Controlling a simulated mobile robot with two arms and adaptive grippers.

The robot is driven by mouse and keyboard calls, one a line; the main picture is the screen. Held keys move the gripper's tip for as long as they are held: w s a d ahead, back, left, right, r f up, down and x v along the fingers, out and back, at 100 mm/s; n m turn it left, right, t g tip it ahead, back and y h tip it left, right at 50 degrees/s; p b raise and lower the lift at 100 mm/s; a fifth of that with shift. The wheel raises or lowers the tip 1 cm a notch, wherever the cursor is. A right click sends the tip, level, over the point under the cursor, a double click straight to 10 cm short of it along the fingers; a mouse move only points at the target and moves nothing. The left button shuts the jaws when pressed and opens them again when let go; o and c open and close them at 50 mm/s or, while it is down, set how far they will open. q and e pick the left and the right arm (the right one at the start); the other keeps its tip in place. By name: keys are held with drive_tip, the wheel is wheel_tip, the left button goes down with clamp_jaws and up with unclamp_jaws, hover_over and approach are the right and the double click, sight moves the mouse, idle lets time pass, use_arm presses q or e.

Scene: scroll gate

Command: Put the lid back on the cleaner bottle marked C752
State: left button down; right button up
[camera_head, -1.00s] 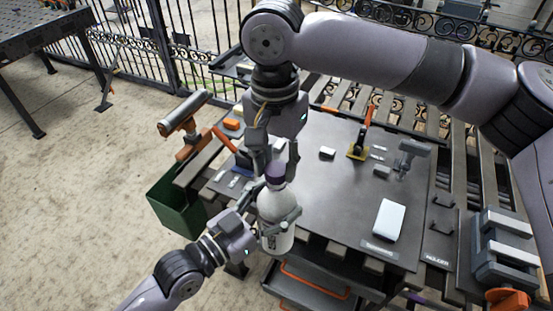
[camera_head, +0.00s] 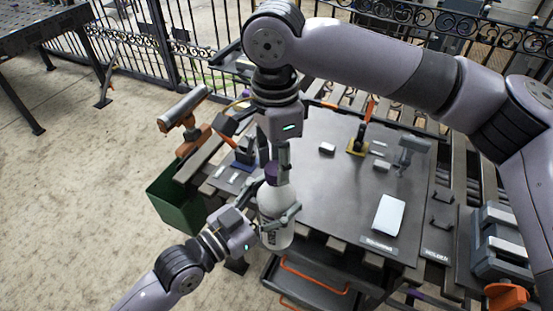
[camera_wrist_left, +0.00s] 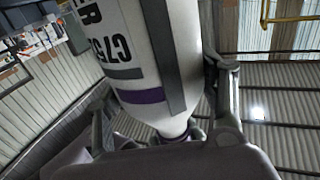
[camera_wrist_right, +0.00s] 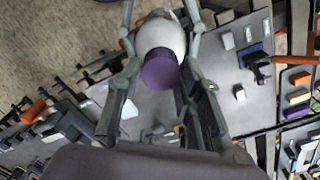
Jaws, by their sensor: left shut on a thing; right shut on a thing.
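The white cleaner bottle (camera_head: 276,203) stands upright off the near-left corner of the grey tabletop. My left gripper (camera_head: 284,217) is shut around its body. In the left wrist view the bottle (camera_wrist_left: 160,60) shows the mark C75, the rest turned out of sight, and a purple band. The purple lid (camera_head: 271,171) is at the bottle's top, in line with the neck. My right gripper (camera_head: 273,158) points down from above and is shut on the lid. The right wrist view also shows the lid (camera_wrist_right: 161,70) between the fingers; whether it is seated on the thread is hidden.
The grey tabletop (camera_head: 335,205) holds a white block (camera_head: 389,213), a yellow-based clamp (camera_head: 358,147) and small parts. A green bin (camera_head: 177,203) is at the left edge. A drawer cart with orange handles (camera_head: 310,277) is below.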

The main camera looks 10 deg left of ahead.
drive_tip(key=shift+o, duration=0.2)
drive_tip(key=m, duration=0.4)
drive_tip(key=shift+s+a+m, duration=0.15)
drive_tip(key=shift+m, duration=1.05)
drive_tip(key=o, duration=0.7)
drive_tip(key=shift+o, duration=0.2)
drive_tip(key=shift+r, duration=2.25)
drive_tip(key=shift+c, duration=0.4)
